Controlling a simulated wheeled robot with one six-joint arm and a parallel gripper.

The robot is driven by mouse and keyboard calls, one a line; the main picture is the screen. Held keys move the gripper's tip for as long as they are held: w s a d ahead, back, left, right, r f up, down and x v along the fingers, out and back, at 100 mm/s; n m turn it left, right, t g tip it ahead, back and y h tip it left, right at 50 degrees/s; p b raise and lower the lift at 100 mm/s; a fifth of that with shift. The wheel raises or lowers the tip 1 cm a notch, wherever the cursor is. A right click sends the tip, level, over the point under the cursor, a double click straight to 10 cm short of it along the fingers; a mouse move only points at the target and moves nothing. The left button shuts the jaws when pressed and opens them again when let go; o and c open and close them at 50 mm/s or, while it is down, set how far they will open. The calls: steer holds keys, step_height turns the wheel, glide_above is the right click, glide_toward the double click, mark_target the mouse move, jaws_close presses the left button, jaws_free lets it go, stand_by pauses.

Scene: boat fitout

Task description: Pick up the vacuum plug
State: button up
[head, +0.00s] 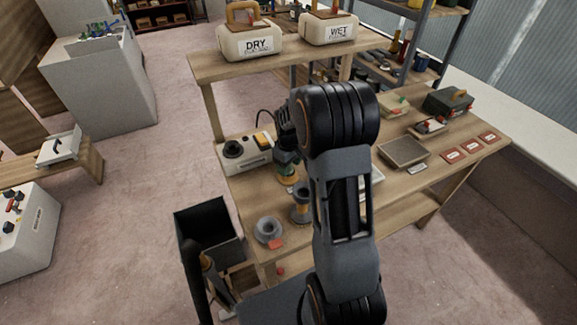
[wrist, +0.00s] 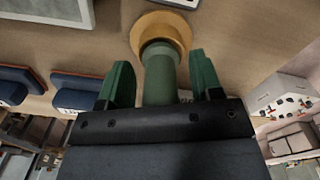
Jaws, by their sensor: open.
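A green cylinder with a round amber flange (wrist: 160,30) stands on the bench; it looks like the vacuum plug, though no readable label confirms this. My gripper (wrist: 161,82) is open, with one green finger on each side of the green cylinder. Gaps show between the fingers and the cylinder, and I see no contact. In the head view, my gripper (head: 288,160) is low over the left part of the bench, with the arm covering much of it.
On the wooden bench (head: 345,222) stand a control box (head: 246,153), a grey ring (head: 268,231), a grey spool-shaped piece (head: 301,204) and a tray (head: 404,152). DRY (head: 258,40) and WET (head: 328,28) containers stand on the shelf above. A black bin (head: 210,232) stands at the left.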

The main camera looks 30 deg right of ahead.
jaws_close()
stand_by(0.5)
steer(key=shift+r, duration=0.1)
steer(key=shift+r, duration=0.5)
steer(key=s+a+r+b, duration=0.2)
steer(key=s+a+r, duration=0.7)
steer(key=a+r, duration=0.1)
steer(key=shift+s+r, duration=0.4)
steer(key=shift+r, duration=0.5)
